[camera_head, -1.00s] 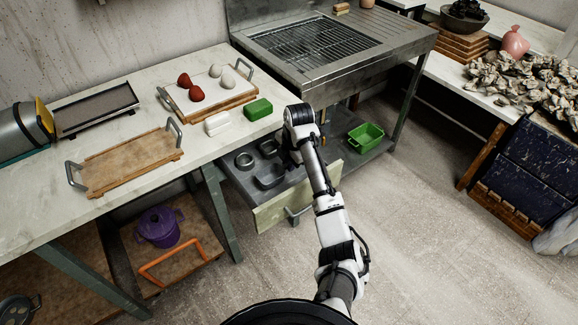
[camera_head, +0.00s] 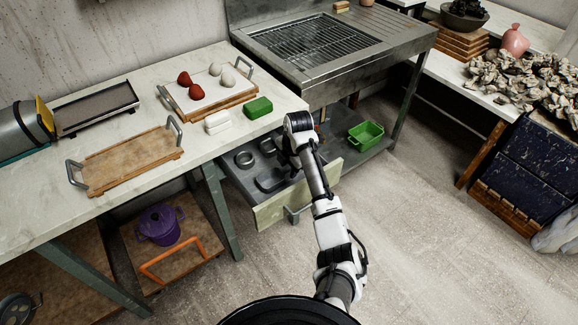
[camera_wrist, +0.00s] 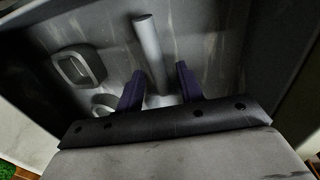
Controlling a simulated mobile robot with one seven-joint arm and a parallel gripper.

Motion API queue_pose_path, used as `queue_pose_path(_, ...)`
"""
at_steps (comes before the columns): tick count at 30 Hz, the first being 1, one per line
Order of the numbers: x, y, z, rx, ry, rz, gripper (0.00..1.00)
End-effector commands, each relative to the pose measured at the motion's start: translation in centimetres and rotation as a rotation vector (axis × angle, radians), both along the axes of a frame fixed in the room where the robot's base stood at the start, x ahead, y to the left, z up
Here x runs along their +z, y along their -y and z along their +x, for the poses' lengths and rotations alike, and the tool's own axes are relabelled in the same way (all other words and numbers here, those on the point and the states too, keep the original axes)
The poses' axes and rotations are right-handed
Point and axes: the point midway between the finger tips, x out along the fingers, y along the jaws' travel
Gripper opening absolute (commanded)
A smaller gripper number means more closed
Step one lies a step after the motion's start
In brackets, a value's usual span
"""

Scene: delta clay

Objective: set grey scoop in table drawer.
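The table drawer (camera_head: 270,213) is pulled out under the worktop, its pale front facing the floor area. My gripper (camera_wrist: 160,68) is inside the drawer space, pointing down, with its two purple fingers apart. A grey rod-like handle (camera_wrist: 149,45), seemingly that of the grey scoop, shows between and beyond the fingers, with a gap visible on each side. The scoop's bowl is mostly hidden behind my gripper in the wrist view. In the head view my arm covers the right part of the drawer and my fingertips.
A grey square ring-like piece (camera_wrist: 78,68) and a round one (camera_head: 245,159) lie in the drawer. A green basket (camera_head: 366,134) stands on the lower shelf to the right. A green block (camera_head: 258,107) and a white block (camera_head: 218,122) sit on the worktop above.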

Motion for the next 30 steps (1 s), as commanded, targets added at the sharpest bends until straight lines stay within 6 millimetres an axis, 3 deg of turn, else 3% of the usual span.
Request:
queue_pose_path(5,1.2,0.1,-0.1,0.000,0.004,0.000,0.37)
queue_pose_path(19,10.4,1.3,-1.5,-0.001,0.003,-0.001,0.37)
queue_pose_path(24,11.8,1.4,-1.8,0.000,0.002,-0.001,0.37)
queue_pose_path(30,12.0,1.4,-1.8,-0.001,0.000,0.000,0.37)
